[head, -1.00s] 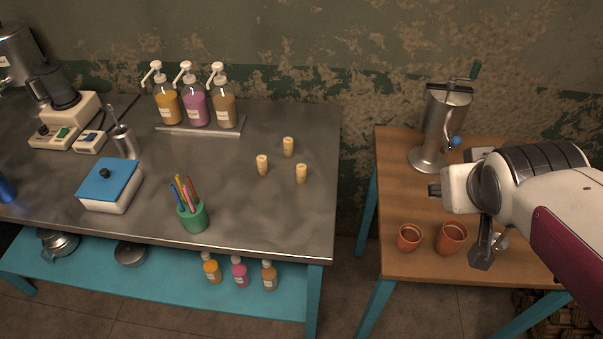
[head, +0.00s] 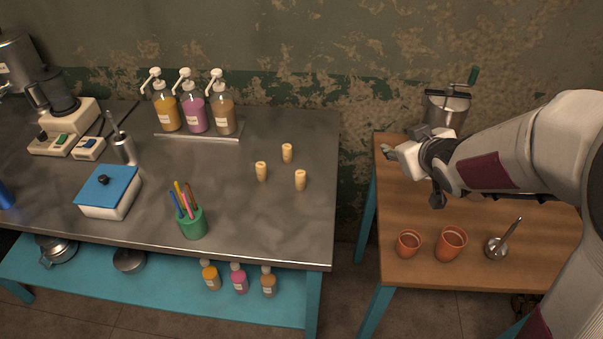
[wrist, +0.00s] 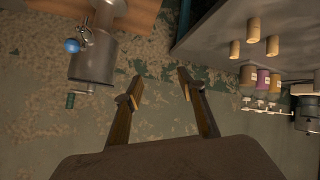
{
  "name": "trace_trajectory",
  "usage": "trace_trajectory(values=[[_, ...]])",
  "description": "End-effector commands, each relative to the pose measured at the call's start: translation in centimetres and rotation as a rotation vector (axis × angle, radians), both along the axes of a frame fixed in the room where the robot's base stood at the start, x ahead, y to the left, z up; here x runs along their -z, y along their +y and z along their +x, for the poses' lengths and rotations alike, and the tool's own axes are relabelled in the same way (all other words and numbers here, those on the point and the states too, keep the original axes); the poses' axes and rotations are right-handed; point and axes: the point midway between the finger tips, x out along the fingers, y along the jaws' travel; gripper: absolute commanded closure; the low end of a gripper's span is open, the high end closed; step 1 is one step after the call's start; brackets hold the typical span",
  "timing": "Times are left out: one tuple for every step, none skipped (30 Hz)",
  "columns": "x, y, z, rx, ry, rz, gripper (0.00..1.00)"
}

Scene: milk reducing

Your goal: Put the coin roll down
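Three small cream cylinders, which look like the coin rolls, stand upright and apart on the steel table: a back one (head: 287,153), a left one (head: 261,171) and a right one (head: 300,180). They also show at the upper right of the wrist view, where one roll (wrist: 253,30) stands nearer the camera. My gripper (head: 388,152) is in the air over the left edge of the wooden table, to the right of the rolls. In the wrist view its two fingers (wrist: 160,80) are spread, with only the wall seen between them. I see no roll in it.
A metal churn-like machine (head: 445,108) with a crank stands behind my arm. Two clay cups (head: 409,243) and a small metal pot (head: 496,248) sit on the wooden table (head: 400,268). The steel table (head: 235,225) holds pump bottles (head: 194,114) and a green pen cup (head: 192,223). A gap separates the tables.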

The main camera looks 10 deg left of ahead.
Motion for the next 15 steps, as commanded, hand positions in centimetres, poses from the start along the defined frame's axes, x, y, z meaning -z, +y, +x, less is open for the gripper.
trace_trajectory(values=[[0.8,0.5,0.6,-0.024,-0.003,0.006,0.60],[1.2,0.9,1.0,-0.040,-0.008,0.011,0.60],[1.7,1.4,1.3,-0.063,-0.013,0.018,0.60],[2.1,1.8,1.6,-0.079,-0.017,0.024,0.60],[2.5,2.2,1.9,-0.095,-0.021,0.029,0.60],[3.0,2.7,2.2,-0.117,-0.026,0.037,0.60],[3.4,3.1,2.5,-0.133,-0.029,0.044,0.60],[3.8,3.5,2.7,-0.151,-0.033,0.051,0.60],[4.4,4.1,3.0,-0.172,-0.037,0.062,0.60],[4.8,4.5,3.1,-0.189,-0.040,0.069,0.60],[5.3,4.9,3.3,-0.204,-0.042,0.078,0.60],[5.8,5.5,3.4,-0.227,-0.046,0.090,0.60],[6.2,5.9,3.5,-0.243,-0.049,0.101,0.60],[6.6,6.3,3.6,-0.260,-0.051,0.110,0.60],[7.2,6.9,3.7,-0.282,-0.054,0.124,0.60]])
